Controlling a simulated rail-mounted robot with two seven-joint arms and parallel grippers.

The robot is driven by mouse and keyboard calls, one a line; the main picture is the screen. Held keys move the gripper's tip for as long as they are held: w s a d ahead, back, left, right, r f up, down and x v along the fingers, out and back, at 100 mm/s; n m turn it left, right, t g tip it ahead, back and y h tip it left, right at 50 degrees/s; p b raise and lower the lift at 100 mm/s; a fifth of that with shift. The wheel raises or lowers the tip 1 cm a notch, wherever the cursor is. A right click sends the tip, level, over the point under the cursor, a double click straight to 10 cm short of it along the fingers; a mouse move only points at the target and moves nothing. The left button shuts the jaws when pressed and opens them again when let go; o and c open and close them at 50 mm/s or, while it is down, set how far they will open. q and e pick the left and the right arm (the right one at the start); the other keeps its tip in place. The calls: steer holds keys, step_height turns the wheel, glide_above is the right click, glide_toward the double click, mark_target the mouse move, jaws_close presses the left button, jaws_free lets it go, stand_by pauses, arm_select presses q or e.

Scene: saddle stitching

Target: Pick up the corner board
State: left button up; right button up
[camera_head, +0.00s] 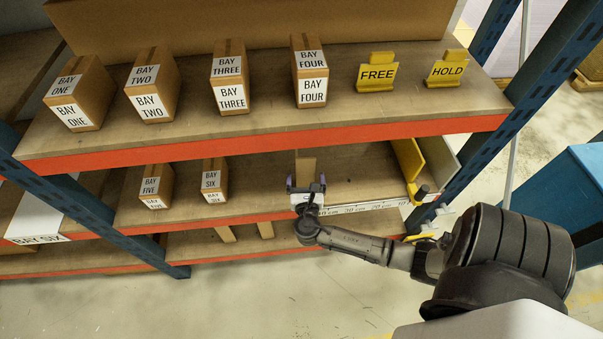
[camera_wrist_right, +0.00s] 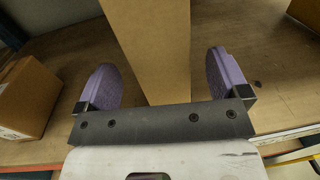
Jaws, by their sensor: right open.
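A brown cardboard piece (camera_head: 306,164), which I take to be the corner board, is on the lower shelf right of the BAY SIX box. In the right wrist view this brown piece (camera_wrist_right: 150,45) lies between the two purple finger pads and runs out of the top of the picture. My right gripper (camera_head: 306,184) is open at the shelf's front edge, with its fingers on either side of the piece. In the wrist view my gripper (camera_wrist_right: 160,70) shows gaps beside both pads. The piece's near end is hidden by the gripper. My left gripper is not in view.
The BAY FIVE box (camera_head: 156,187) and BAY SIX box (camera_head: 214,180) stand left on the lower shelf. A yellow panel (camera_head: 408,159) bounds it at right. Above is the upper shelf's orange beam (camera_head: 260,144). A ruler strip (camera_head: 365,207) lines the lower front edge.

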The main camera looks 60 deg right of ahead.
mark_target(306, 175)
steer(key=x, duration=0.4)
steer(key=shift+a, duration=0.1)
steer(key=c, duration=1)
